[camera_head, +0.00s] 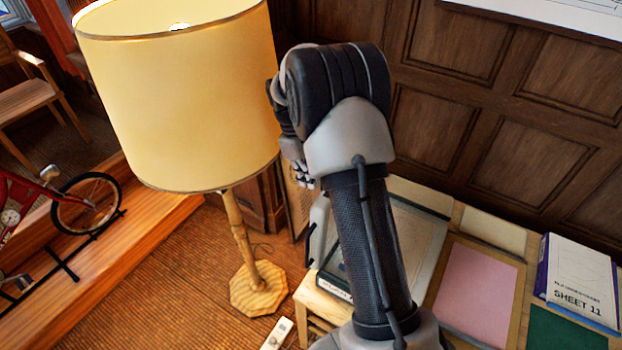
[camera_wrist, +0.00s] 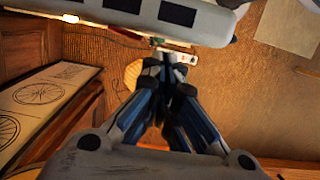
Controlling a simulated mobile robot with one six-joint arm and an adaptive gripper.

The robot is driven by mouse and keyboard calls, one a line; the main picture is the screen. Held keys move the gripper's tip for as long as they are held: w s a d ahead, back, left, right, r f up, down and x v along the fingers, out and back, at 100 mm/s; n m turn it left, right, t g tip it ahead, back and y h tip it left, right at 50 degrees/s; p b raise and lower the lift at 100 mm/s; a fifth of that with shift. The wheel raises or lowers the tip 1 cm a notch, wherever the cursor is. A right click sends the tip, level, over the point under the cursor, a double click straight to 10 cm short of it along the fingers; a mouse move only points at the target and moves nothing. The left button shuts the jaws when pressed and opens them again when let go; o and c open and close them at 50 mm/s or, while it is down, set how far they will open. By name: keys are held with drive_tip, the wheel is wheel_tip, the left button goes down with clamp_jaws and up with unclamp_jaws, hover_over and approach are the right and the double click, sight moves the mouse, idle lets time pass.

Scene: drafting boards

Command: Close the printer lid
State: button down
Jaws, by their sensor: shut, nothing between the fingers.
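My gripper (camera_wrist: 170,62) points away from the wrist camera, with its fingers together and nothing between them. In the head view only part of my gripper (camera_head: 304,182) shows, beside the lamp, with my arm covering the rest. A pale grey, rounded piece (camera_head: 319,228) stands up below it at the left end of the table; it may be part of the printer or its lid. In the wrist view a light grey bar with dark slots (camera_wrist: 150,12) crosses the top, perhaps the same device. I cannot tell the lid's angle or whether my gripper touches it.
A tall lamp with a cream shade (camera_head: 185,100) stands close to the left of my arm. The table holds a pink sheet (camera_head: 476,290), a white box marked SHEET 11 (camera_head: 581,272) and a green board (camera_head: 566,334). A panelled wall (camera_head: 500,110) rises behind.

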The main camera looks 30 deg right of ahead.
drive_tip(key=shift+s+d, duration=0.3)
drive_tip(key=shift+s, duration=0.2)
